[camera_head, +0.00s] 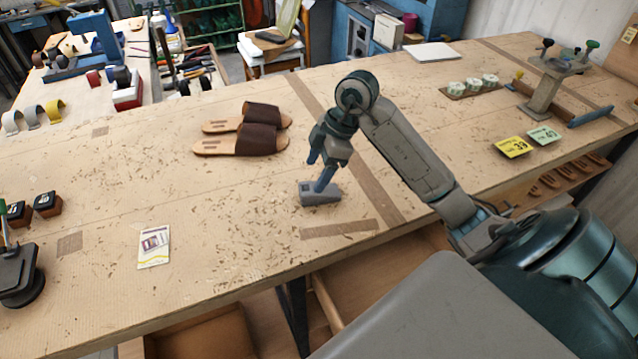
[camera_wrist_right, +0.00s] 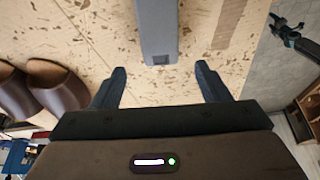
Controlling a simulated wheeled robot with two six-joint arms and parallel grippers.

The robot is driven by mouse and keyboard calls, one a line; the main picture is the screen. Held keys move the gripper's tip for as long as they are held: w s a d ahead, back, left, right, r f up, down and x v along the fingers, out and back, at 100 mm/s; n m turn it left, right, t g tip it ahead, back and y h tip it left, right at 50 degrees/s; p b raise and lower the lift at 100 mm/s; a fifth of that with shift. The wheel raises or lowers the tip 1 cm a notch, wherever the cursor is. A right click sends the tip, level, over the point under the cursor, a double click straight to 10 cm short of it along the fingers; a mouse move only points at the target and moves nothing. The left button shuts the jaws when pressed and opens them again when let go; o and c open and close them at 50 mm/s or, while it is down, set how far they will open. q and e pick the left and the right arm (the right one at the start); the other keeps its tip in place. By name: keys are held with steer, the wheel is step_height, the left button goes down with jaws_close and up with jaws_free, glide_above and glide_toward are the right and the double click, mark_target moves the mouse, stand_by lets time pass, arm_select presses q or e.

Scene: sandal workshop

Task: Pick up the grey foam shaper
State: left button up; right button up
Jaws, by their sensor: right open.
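The grey foam shaper (camera_head: 320,195) is a small grey block lying on the wooden workbench (camera_head: 215,225), near the bench's front edge. My right gripper (camera_head: 319,174) reaches down over it with its fingertips close to it. In the right wrist view the right gripper's two fingers (camera_wrist_right: 160,72) are spread wide with nothing between them. A grey bar-shaped piece, which looks like the shaper (camera_wrist_right: 157,30), lies just beyond the fingertips and is centred between them. I cannot tell whether a finger touches it. My left gripper is in neither view.
Brown sandals (camera_head: 250,135) lie behind and left of the shaper, and show in the wrist view (camera_wrist_right: 55,85). A printed card (camera_head: 154,247) lies at left. Yellow (camera_head: 512,147) and green (camera_head: 543,135) number cards lie at right. Bench around the shaper is mostly clear.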

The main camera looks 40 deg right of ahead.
mark_target(307, 187)
steer(key=shift+w+a+f, duration=0.15)
steer(key=shift+a+f, duration=0.05)
steer(key=shift+f, duration=0.35)
steer(key=shift+w+f, duration=0.1)
steer(key=shift+f, duration=0.2)
steer(key=shift+p+x, duration=0.85)
steer(key=shift+x, duration=0.2)
steer(key=shift+a+f+p, duration=0.35)
steer(key=shift+a+f, duration=0.3)
steer(key=shift+f, duration=0.35)
steer(key=shift+w+a+f, duration=0.1)
steer(key=shift+f, duration=0.4)
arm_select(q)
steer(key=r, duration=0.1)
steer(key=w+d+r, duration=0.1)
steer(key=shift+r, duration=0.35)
arm_select(e)
steer(key=c, duration=1)
